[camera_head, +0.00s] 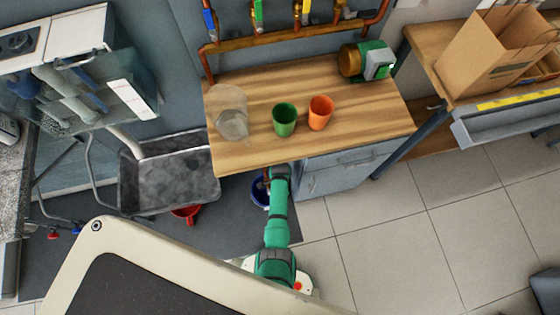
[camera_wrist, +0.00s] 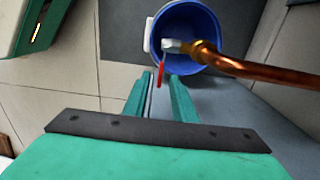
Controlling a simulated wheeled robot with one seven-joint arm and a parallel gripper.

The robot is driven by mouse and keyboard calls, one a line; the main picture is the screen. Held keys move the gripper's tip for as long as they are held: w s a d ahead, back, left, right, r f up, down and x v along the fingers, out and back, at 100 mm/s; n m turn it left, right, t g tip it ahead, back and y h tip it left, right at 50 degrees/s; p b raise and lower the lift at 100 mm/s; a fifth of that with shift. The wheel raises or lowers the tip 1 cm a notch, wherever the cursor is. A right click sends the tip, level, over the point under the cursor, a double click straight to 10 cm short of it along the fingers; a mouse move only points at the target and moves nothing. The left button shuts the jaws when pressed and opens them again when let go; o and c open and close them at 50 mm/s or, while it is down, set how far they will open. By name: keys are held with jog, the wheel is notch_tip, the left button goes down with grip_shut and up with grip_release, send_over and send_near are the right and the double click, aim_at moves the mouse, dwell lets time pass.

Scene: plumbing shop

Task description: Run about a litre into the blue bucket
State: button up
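The blue bucket (camera_head: 259,193) stands on the dark floor mat below the bench's front edge, partly hidden by my arm. In the wrist view the blue bucket (camera_wrist: 196,17) opens upward under a copper pipe (camera_wrist: 262,70) with a brass tap. The tap's pale spout (camera_wrist: 176,46) lies over the bucket opening. Its red lever (camera_wrist: 162,66) points toward my gripper (camera_wrist: 161,80). My two green fingers stand apart with a gap between them, and the lever's end is near their tips. I cannot tell whether they touch it. I see no clear water stream, and the bucket's contents are unclear.
A wooden bench (camera_head: 235,157) carries a clear container (camera_head: 231,118), a green cup (camera_head: 284,118), an orange cup (camera_head: 320,112) and a green-and-brass device (camera_head: 368,61). A red vessel (camera_head: 187,213) sits below a grey sink (camera_head: 170,178). Tiled floor is open at right.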

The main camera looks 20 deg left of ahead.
jog(key=shift+f, duration=1.1)
grip_shut()
dwell(0.8)
